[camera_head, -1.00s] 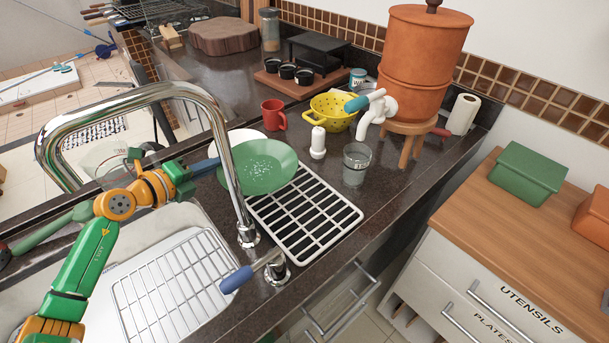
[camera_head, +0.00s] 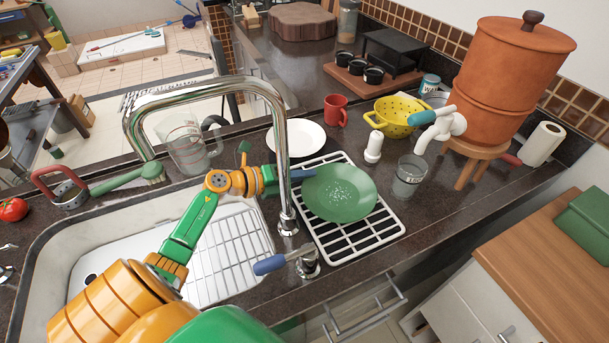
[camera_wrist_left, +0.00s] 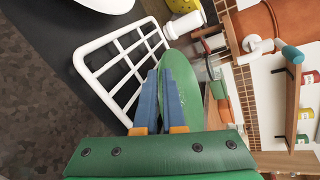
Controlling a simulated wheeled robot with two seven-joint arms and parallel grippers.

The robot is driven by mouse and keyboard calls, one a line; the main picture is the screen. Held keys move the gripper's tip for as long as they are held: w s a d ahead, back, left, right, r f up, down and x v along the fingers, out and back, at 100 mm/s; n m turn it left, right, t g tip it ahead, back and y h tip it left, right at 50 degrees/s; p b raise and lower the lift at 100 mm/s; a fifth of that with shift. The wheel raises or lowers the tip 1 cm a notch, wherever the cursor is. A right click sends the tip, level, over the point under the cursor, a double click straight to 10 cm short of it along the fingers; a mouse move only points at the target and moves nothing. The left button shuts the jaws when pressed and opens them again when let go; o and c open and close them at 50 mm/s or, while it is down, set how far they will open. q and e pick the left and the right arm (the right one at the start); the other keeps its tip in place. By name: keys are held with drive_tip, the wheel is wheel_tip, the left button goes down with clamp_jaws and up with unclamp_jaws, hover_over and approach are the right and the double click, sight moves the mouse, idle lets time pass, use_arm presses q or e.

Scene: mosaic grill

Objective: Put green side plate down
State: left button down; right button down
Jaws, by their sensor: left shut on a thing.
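The green side plate (camera_head: 340,192) with pale specks is over the white drying rack (camera_head: 375,233) beside the sink. My left gripper (camera_head: 300,174) reaches past the tap and is shut on the plate's left edge. In the left wrist view, the blue fingers (camera_wrist_left: 166,95) close on the green plate (camera_wrist_left: 184,92), and the rack (camera_wrist_left: 97,65) lies close beside it. I cannot tell whether the plate touches the rack. My right gripper is not in view.
The chrome tap (camera_head: 287,150) arches close to my left arm. A white plate (camera_head: 296,138) lies behind the rack. A white shaker (camera_head: 374,147) and a glass (camera_head: 409,175) stand close by. The yellow colander (camera_head: 394,116) and red mug (camera_head: 336,110) are farther back.

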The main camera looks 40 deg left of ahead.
use_arm(q)
drive_tip(key=c, duration=1.4)
unclamp_jaws()
drive_tip(key=shift+f, duration=0.15)
drive_tip(key=shift+c, duration=0.2)
drive_tip(key=shift+o, duration=0.8)
drive_tip(key=shift+s, duration=0.1)
drive_tip(key=shift+s+a+r, duration=0.1)
drive_tip(key=shift+r, duration=0.15)
drive_tip(key=b+v, duration=0.1)
drive_tip(key=v, duration=1)
drive_tip(key=shift+f, duration=0.1)
drive_tip(key=shift+s+a+r, duration=0.15)
drive_tip(key=shift+s+r, duration=0.1)
drive_tip(key=shift+r, duration=0.05)
